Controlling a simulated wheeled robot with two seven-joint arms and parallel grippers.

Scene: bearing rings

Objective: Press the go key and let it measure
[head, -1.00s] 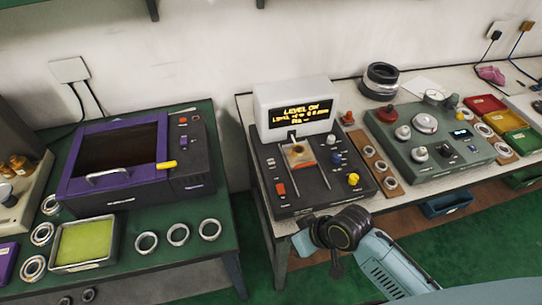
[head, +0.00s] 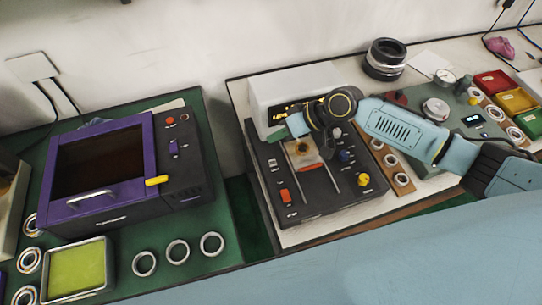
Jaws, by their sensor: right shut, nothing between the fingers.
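The measuring instrument (head: 322,207) is a dark console with a white display housing (head: 262,97) at its back. The key labels are too small to read, so I cannot tell which is the go key. My right gripper (head: 274,137) is shut and empty, over the console's back left, in front of the display. My right wrist hides most of the display; only a bit of yellow text shows. My left gripper is out of view.
A purple-framed oven-like box (head: 100,180) stands on the left green table, with a yellow-green tray (head: 78,270) and several steel rings in front. A wooden ring strip (head: 392,165) lies right of the console. My right arm crosses the right bench.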

